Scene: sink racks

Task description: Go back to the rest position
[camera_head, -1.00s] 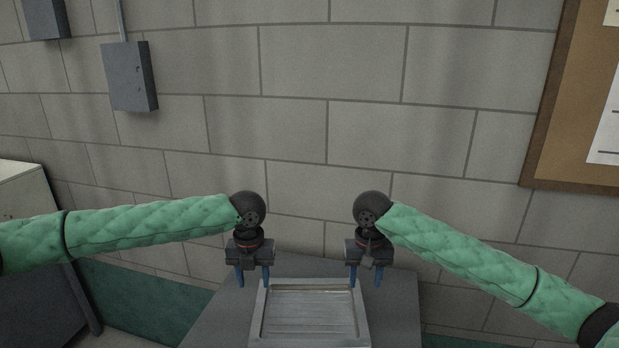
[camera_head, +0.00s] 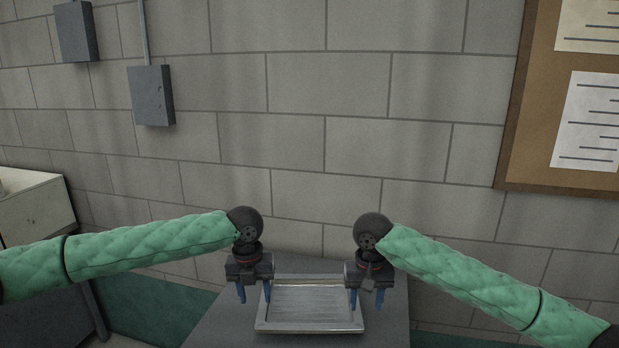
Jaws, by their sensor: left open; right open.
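My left gripper (camera_head: 254,293) points down above the left rim of a metal tray, its blue fingers apart with nothing between them. My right gripper (camera_head: 367,301) points down by the tray's right rim, also open and empty. The shallow ribbed metal tray (camera_head: 310,329) lies on a grey table (camera_head: 230,325) between the two grippers and looks empty. I cannot tell whether any fingertip touches the tray. Both arms, in green padded sleeves, reach in from the sides.
A block wall (camera_head: 330,120) stands behind the table. Grey boxes (camera_head: 152,95) hang on it at the left, and a framed notice board (camera_head: 545,140) at the right. A pale cabinet (camera_head: 35,215) stands at the far left. The space above the tray is clear.

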